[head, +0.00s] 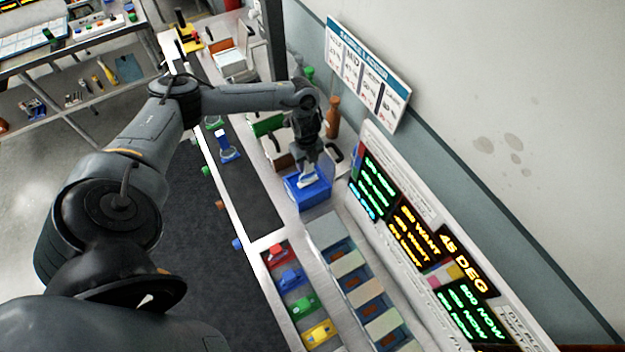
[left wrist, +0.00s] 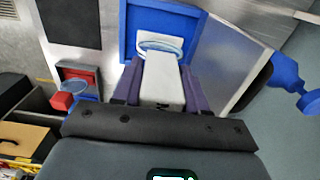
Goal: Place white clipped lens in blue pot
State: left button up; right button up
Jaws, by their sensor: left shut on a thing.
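The white clipped lens (left wrist: 163,80) is a white block with a clear, blue-tinted round lens at its far end. My left gripper (head: 308,164) is shut on it, with the fingers on both sides of the block in the left wrist view (left wrist: 160,92). The blue pot (head: 312,196) is a square, open box below the gripper, also seen in the left wrist view (left wrist: 128,35). The lens end appears over the pot's opening; I cannot tell if it touches the pot. The white piece shows small under the gripper in the head view (head: 308,179). My right gripper is not in view.
A blue-and-white piece (head: 226,147) stands on the dark strip left of the pot. A tray (head: 263,246) holds several coloured pieces in front. A brown bottle (head: 333,118) stands behind, near the wall. Lit display boards (head: 408,228) line the right side.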

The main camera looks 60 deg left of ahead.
aim_at(307, 181)
pick_arm(q)
notch_tip(307, 181, down, 4)
jog(key=shift+s+r, duration=0.15)
jog(key=shift+f+p, duration=0.35)
jog(key=shift+f, duration=1.95)
jog(key=shift+f, duration=0.15)
jog(key=o, duration=1.2)
jog(key=shift+o, duration=0.2)
